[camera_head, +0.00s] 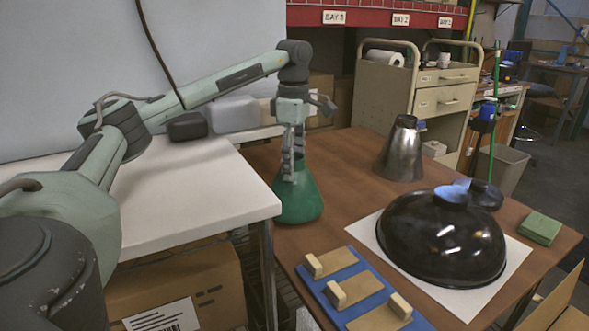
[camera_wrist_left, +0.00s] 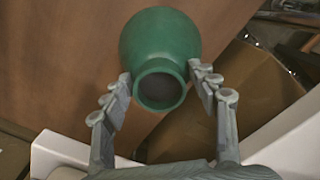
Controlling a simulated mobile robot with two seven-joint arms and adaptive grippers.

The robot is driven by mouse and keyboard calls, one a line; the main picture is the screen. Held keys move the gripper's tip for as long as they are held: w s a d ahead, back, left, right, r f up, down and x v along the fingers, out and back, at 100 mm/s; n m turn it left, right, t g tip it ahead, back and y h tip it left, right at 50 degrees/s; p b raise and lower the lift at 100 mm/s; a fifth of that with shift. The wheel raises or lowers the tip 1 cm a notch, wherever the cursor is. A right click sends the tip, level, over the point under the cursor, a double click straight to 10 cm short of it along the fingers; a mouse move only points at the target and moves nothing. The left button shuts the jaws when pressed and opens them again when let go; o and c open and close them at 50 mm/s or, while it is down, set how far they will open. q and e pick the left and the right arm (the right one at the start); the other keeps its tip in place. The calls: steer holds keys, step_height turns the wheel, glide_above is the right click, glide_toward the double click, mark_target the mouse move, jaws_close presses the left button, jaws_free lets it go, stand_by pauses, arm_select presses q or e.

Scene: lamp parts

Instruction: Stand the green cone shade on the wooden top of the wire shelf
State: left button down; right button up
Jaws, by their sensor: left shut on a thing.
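The green cone shade (camera_head: 298,200) is upright, narrow neck up and wide end down, at the left edge of the brown wooden top (camera_head: 345,215). My left gripper (camera_head: 293,168) points down and is shut on its neck. In the left wrist view the fingers of my left gripper (camera_wrist_left: 163,84) lie on both sides of the neck of the green shade (camera_wrist_left: 160,38), its round opening facing the camera. I cannot tell whether the shade's rim touches the wood. The wire shelf's frame is mostly hidden below the top. My right gripper is not in view.
A metal cone shade (camera_head: 402,150) stands at the back. A black dome shade (camera_head: 440,240) lies on a white sheet (camera_head: 508,262), a green block (camera_head: 540,228) to its right. A blue board (camera_head: 365,290) with wooden pieces is in front. A white table (camera_head: 200,190) adjoins at left.

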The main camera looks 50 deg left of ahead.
arm_select(q)
steer(key=shift+f, duration=0.75)
steer(key=shift+f, duration=0.1)
steer(key=shift+c, duration=2.2)
jaws_free()
step_height(320, 180, up, 8)
steer(key=shift+f+p, duration=0.1)
steer(key=shift+p, duration=0.2)
step_height(320, 180, up, 4)
steer(key=shift+f+p, duration=0.15)
steer(key=shift+p, duration=0.3)
steer(key=shift+r, duration=0.35)
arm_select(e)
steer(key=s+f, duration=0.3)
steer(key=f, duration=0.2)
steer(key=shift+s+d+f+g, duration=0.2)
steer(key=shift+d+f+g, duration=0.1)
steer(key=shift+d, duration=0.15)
